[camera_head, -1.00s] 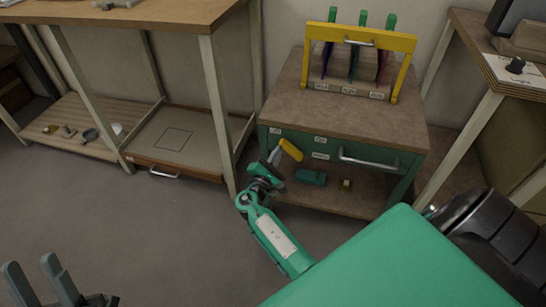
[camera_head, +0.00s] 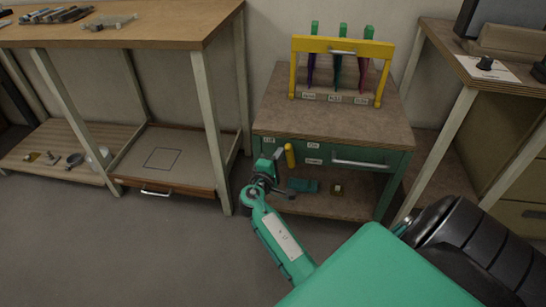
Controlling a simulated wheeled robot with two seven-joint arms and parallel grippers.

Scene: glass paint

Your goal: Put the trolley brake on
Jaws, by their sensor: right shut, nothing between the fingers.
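The trolley (camera_head: 340,122) has a wooden top and a green front panel. Its yellow brake lever (camera_head: 290,156) stands nearly upright on that panel, between a small label at upper left (camera_head: 269,140) and another at upper right (camera_head: 313,145). My right gripper (camera_head: 280,151) is shut and empty, just left of the lever; I cannot tell whether it touches it. The gripper and wrist hide part of the panel's left side. My left gripper is out of view.
A yellow rack (camera_head: 342,46) with several green-handled tools stands on the trolley. A teal object (camera_head: 302,185) and a small brass one (camera_head: 337,190) lie on its lower shelf. Benches stand left (camera_head: 150,32) and right (camera_head: 500,80). Floor at lower left is clear.

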